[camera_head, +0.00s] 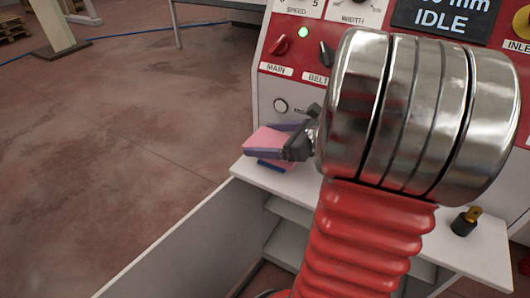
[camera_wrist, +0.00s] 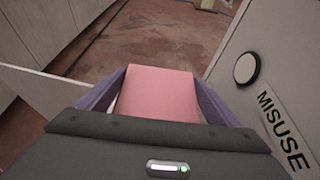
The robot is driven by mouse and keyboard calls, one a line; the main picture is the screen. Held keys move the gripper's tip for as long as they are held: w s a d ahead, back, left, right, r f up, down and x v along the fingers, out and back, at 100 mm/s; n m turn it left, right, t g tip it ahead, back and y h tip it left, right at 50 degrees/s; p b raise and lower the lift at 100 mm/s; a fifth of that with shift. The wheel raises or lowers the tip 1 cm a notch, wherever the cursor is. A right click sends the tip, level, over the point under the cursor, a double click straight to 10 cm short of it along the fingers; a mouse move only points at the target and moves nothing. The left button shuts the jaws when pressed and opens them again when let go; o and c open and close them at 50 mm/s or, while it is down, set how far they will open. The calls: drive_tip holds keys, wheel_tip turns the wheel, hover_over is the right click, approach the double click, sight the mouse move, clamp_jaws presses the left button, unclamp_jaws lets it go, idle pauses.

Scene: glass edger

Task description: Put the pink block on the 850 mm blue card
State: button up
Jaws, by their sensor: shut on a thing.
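The pink block (camera_head: 268,141) is between the purple fingers of my gripper (camera_head: 272,139) in the head view, at the left end of the white shelf. My gripper is shut on it. In the wrist view the pink block (camera_wrist: 158,94) fills the space between the two fingers (camera_wrist: 158,100). A dark blue piece (camera_head: 274,166) shows just below the block on the shelf; most of it is hidden, and I cannot tell whether the block touches it. No marking can be read on it.
The white shelf (camera_head: 400,222) runs along the front of the red and white control panel (camera_head: 277,75), close to my gripper. A black and brass piece (camera_head: 465,222) stands at its right end. A round button (camera_wrist: 246,68) is right of my gripper. Open floor (camera_head: 130,120) lies left.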

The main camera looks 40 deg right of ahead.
drive_tip(key=shift+f, duration=0.2)
drive_tip(key=shift+f, duration=1.9)
drive_tip(key=o, duration=1.2)
drive_tip(key=shift+f, duration=0.1)
drive_tip(key=v, duration=1.2)
